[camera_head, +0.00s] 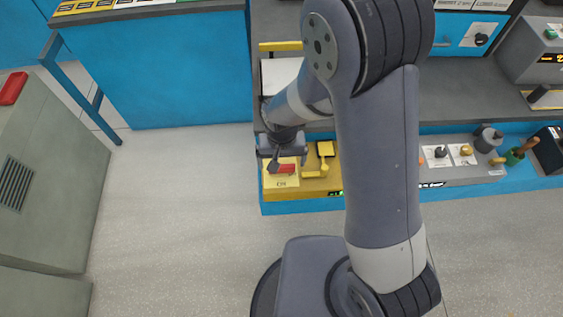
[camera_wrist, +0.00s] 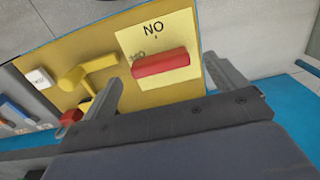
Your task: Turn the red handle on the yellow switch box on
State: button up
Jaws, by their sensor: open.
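The yellow switch box (camera_head: 322,186) sits at the left end of the blue-edged console in the head view. Its pale label (camera_wrist: 183,35) shows upside down in the wrist view, with ON readable and a second word partly behind the red handle. The red handle (camera_wrist: 160,62) is a short bar lying nearly crosswise over the label; it also shows in the head view (camera_head: 287,169). My gripper (camera_wrist: 163,71) is open, one finger on each side of the handle in the picture. I cannot tell whether either finger touches it. In the head view my gripper (camera_head: 283,157) hangs over the box.
A yellow lever (camera_wrist: 88,72) stands beside the label, close to one finger. A red knob (camera_wrist: 71,117) and blue switches (camera_wrist: 15,112) lie farther left in the wrist view. A grey cabinet (camera_head: 45,160) stands at the left; the floor between is clear.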

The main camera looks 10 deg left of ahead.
aim_at(282, 169)
jog(key=shift+f, duration=1.25)
jog(key=shift+c, duration=0.5)
jog(key=c, duration=0.9)
jog(key=shift+m, duration=0.3)
jog(key=m+b, duration=0.2)
jog(key=shift+f+m, duration=0.15)
jog(key=shift+m, duration=0.15)
jog(key=m+b, duration=0.2)
jog(key=m, duration=0.3)
jog(key=shift+s+m+b, duration=0.1)
jog(key=shift+m+b, duration=0.2)
jog(key=shift+b, duration=0.05)
jog(key=m+b, duration=0.1)
jog(key=m, duration=0.3)
jog(key=shift+a, duration=0.1)
jog(key=shift+s+m+b, duration=0.1)
jog(key=shift+m+b, duration=0.65)
jog(key=shift+m, duration=1.75)
